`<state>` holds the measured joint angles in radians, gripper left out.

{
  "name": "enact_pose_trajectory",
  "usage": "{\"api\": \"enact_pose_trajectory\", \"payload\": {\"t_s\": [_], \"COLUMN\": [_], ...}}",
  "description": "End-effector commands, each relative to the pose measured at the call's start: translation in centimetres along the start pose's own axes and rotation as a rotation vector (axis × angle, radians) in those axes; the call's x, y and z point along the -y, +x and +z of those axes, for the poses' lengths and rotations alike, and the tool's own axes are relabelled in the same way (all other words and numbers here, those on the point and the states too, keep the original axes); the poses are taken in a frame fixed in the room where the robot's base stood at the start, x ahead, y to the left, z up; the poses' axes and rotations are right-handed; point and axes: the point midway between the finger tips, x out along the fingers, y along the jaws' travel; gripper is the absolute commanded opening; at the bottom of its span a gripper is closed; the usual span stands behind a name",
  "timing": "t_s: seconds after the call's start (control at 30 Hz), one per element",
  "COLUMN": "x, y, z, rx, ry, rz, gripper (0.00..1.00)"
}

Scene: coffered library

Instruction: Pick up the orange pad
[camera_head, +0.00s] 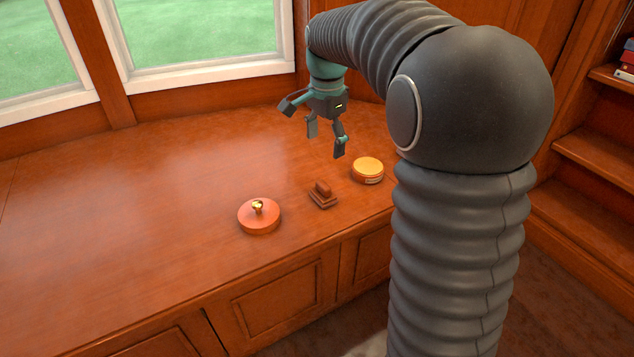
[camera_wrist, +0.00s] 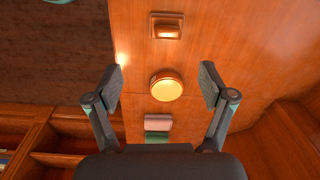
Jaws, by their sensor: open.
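A round, flat orange-yellow pad (camera_head: 368,168) with a pale label on its side lies on the wooden counter, close to its front edge. In the wrist view the pad (camera_wrist: 166,88) shows between the two fingers, slightly below their tips in the picture. My gripper (camera_head: 326,136) is open and empty. It hangs above the counter, up and to the left of the pad in the head view, clear of it. The open gripper also shows in the wrist view (camera_wrist: 163,82), with a finger on either side.
A brown stepped block (camera_head: 322,196) sits left of the pad, then a red-orange round lidded piece (camera_head: 259,216) with a brass knob. The wrist view shows a pinkish block (camera_wrist: 158,122) and a green one (camera_wrist: 156,137) beyond the pad. The counter's left is clear.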

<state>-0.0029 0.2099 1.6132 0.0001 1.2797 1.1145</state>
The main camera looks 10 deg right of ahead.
Motion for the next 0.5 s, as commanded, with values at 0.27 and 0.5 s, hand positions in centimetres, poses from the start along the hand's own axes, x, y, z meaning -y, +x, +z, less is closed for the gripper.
{"api": "enact_pose_trajectory", "payload": {"t_s": [0.27, 0.5], "x": [2.1, 1.9], "y": [2.1, 6.2], "z": [-0.9, -0.8], "rx": [0.016, 0.017], "ry": [0.097, 0.098], "rz": [0.037, 0.039], "gripper": [0.82, 0.82]}}
